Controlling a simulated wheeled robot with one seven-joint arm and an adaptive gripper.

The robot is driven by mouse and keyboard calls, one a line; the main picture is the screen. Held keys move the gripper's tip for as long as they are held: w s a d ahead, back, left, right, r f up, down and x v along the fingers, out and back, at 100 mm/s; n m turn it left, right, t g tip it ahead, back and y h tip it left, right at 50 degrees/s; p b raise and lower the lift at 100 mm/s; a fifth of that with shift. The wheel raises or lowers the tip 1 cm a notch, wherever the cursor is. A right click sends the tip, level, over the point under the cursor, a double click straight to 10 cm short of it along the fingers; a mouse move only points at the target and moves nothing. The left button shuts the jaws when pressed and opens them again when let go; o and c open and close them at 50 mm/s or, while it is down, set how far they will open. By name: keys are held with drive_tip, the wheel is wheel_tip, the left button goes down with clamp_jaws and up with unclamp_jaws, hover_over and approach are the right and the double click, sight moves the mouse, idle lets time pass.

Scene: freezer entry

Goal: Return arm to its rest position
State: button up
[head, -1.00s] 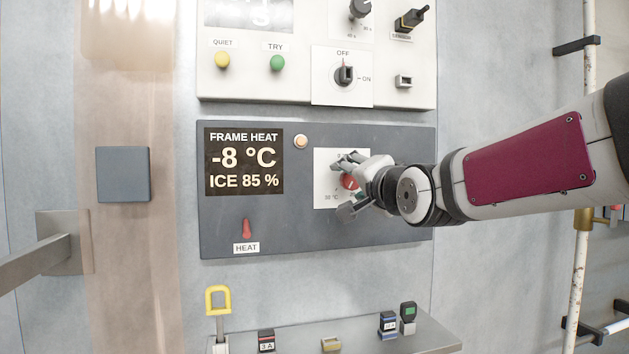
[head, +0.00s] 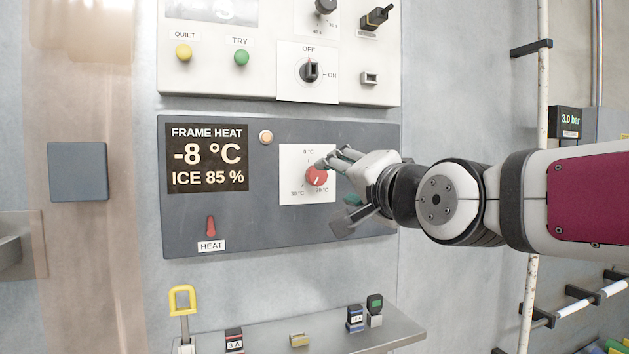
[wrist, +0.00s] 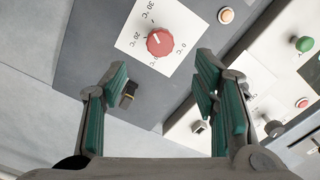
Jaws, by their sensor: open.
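My gripper (head: 340,188) is open and empty in front of the dark frame heat panel (head: 270,225). It is just right of the red knob (head: 316,176) on its white dial plate. In the wrist view my gripper (wrist: 157,95) has its green-padded fingers spread wide. The red knob (wrist: 160,43) shows beyond them, clear of both fingers. The display (head: 207,158) reads FRAME HEAT, -8 °C and ICE 85 %. A red HEAT switch (head: 210,227) and a pale round button (head: 266,137) sit on the same panel.
A white panel (head: 230,75) with yellow and green buttons and an OFF/ON rotary switch is above. Below, a grey shelf (head: 400,338) carries a yellow-handled item (head: 182,299) and several small blocks.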

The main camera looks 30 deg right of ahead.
drive_tip(key=s+a+f+n+g+y+p, duration=0.3)
drive_tip(key=s+a+f+n+g+p, duration=0.3)
drive_tip(key=a+f, duration=0.25)
drive_tip(key=s+a+f+n+g+p, duration=0.1)
drive_tip(key=s+a+f+n+g, duration=0.1)
drive_tip(key=s, duration=0.6)
drive_tip(key=s+a+f+n+g+p, duration=0.1)
drive_tip(key=s+a+f+n+g, duration=0.2)
drive_tip(key=s+f+n+g, duration=0.2)
wheel_tip(320, 180, down, 2)
drive_tip(key=s, duration=0.2)
drive_tip(key=shift+s+n+p, duration=0.35)
drive_tip(key=shift+s+n, duration=0.05)
drive_tip(key=shift+a, duration=0.1)
